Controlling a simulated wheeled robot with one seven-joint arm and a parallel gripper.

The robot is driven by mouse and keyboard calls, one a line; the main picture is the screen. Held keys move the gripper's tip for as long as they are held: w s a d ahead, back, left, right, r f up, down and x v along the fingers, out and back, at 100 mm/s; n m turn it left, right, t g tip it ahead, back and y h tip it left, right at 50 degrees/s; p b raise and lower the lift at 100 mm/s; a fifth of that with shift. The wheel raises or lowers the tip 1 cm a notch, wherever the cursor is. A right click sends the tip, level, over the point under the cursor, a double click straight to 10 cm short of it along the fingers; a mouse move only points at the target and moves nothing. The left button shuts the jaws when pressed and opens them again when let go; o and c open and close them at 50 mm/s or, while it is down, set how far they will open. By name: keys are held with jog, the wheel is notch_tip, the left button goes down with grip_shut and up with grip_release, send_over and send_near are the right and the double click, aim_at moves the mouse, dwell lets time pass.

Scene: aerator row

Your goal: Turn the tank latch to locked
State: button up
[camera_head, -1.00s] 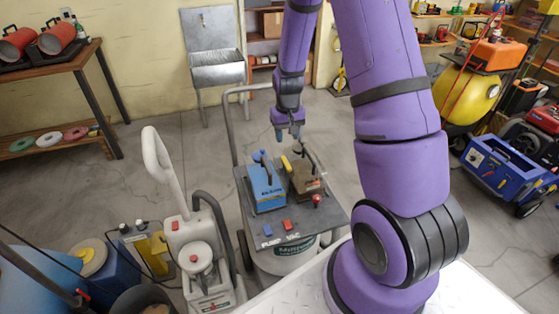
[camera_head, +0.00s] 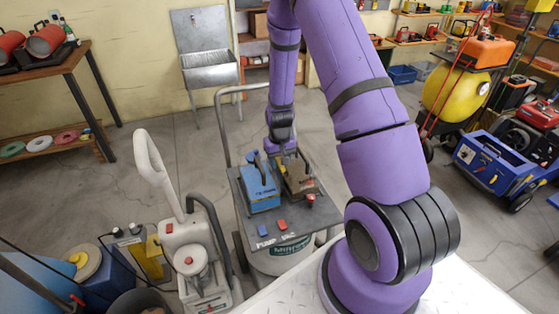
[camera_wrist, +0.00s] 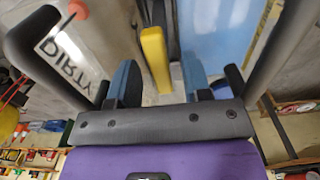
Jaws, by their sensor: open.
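A yellow lever (camera_wrist: 155,55), which looks like the tank latch, shows in the wrist view between my fingers. It stands by the blue tank (camera_head: 260,190) and the brown tank (camera_head: 300,176) on the cart; the blue tank (camera_wrist: 215,35) and the brown tank marked DIRTY (camera_wrist: 85,45) also show in the wrist view. My gripper (camera_wrist: 160,82) is open, with one blue fingertip on each side of the lever and visible gaps. I cannot tell the lever's lock position.
The dark cart top (camera_head: 287,222) carries a red switch, a blue switch and a red knob (camera_head: 311,199). The cart's grey push handle (camera_head: 224,120) rises behind on the left. A white machine (camera_head: 190,255) stands close on the left. A blue wheeled crate (camera_head: 490,165) is far right.

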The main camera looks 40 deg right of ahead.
jog(key=shift+c, duration=0.3)
grip_shut()
jog(key=shift+m, duration=0.3)
jog(key=m, duration=0.3)
jog(key=shift+m, duration=0.3)
jog(key=m, duration=1.3)
jog(key=shift+m, duration=0.3)
